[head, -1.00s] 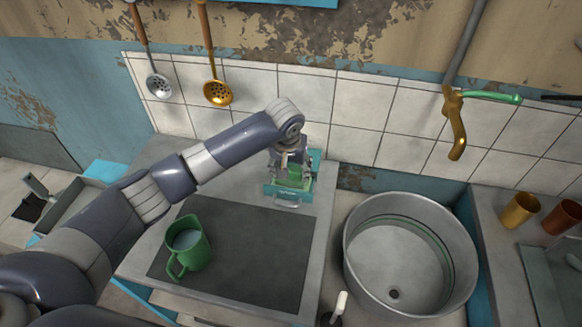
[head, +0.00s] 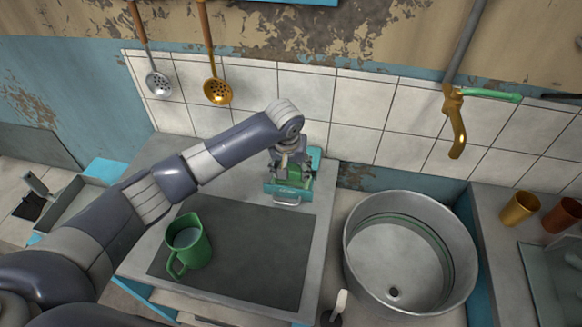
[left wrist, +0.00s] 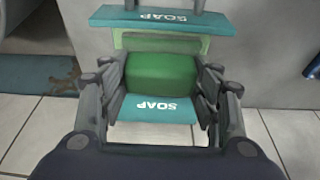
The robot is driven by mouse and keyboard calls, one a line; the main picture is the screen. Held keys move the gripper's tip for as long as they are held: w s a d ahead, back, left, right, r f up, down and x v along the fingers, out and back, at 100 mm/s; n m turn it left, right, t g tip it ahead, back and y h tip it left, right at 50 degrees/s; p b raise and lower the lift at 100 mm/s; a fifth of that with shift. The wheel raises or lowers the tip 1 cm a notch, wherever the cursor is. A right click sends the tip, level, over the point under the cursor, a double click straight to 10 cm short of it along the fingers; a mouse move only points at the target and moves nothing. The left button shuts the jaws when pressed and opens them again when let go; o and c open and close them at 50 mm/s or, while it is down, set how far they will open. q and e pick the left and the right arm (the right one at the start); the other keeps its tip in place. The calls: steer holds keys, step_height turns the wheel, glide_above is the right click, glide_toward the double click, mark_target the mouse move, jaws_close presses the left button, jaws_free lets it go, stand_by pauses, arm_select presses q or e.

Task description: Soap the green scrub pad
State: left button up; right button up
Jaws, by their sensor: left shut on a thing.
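The green scrub pad (left wrist: 161,74) sits between the fingers of my left gripper (left wrist: 160,98), which is shut on it. A teal soap dispenser (head: 287,188) stands at the back of the counter near the tiled wall, and its "SOAP" lettering shows on two teal parts in the left wrist view (left wrist: 150,109). The pad is at the dispenser, between these two lettered parts. In the head view the left gripper (head: 290,172) partly covers the pad and dispenser. I cannot tell whether the pad touches the dispenser's tray. The right gripper is not in view.
A green mug (head: 189,247) with white liquid stands on the dark mat (head: 250,275). A round metal sink (head: 400,262) lies to the right, under a brass tap (head: 456,130). Two ladles hang on the wall. Copper and brass cups (head: 519,209) stand far right.

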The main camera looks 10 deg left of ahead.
mark_target(291, 168)
arm_select(q)
steer(key=shift+s+f+p, duration=0.1)
steer(key=shift+f+p, duration=0.05)
steer(key=shift+p, duration=0.25)
stand_by(1.5)
step_height(291, 168, up, 7)
steer(key=p, duration=0.8)
stand_by(0.5)
steer(key=shift+r, duration=0.2)
